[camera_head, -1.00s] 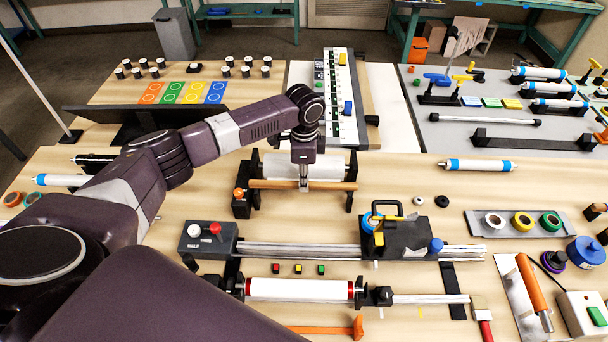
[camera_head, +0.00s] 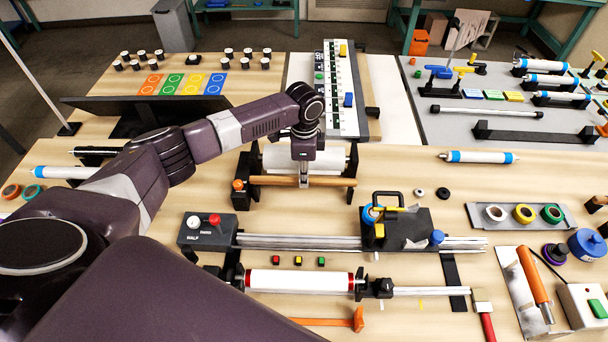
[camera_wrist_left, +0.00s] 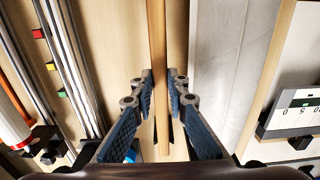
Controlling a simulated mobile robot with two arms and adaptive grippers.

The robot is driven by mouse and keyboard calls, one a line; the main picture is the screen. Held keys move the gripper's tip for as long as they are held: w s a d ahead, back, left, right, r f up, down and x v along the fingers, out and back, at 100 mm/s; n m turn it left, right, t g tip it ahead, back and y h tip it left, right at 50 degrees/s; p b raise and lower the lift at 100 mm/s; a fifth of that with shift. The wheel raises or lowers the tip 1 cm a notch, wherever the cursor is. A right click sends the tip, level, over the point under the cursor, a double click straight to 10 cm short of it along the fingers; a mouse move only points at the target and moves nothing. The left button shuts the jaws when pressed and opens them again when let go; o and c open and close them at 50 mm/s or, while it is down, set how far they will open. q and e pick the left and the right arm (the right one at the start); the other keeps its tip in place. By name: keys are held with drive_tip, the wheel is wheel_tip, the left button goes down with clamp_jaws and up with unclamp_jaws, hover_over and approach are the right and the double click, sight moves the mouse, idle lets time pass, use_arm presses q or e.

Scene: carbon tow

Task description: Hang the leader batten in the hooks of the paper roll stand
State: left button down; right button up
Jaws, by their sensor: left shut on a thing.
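The leader batten is a thin wooden rod (camera_head: 336,182) lying left to right across the front of the paper roll stand (camera_head: 241,196). The stand is black and carries a white paper roll (camera_head: 277,160). My left gripper (camera_head: 304,180) comes from above and is shut on the batten near its middle. In the left wrist view the batten (camera_wrist_left: 158,50) runs between the two blue-padded fingers (camera_wrist_left: 157,125), with the pale roll (camera_wrist_left: 218,70) beside it. The hooks are too small to make out, so I cannot tell if the batten touches them. My right gripper is out of view.
In front of the stand are a rail with a grey control box (camera_head: 207,231) and a black carriage (camera_head: 405,228). A second white roll with red ends (camera_head: 300,282) lies nearer. A ruled board (camera_head: 338,90) stands behind.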

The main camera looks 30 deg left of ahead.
use_arm(q)
drive_tip(key=shift+f, duration=0.4)
drive_tip(key=c, duration=1.8)
unclamp_jaws()
wheel_tip(320, 180, up, 12)
drive_tip(key=shift+r, duration=0.1)
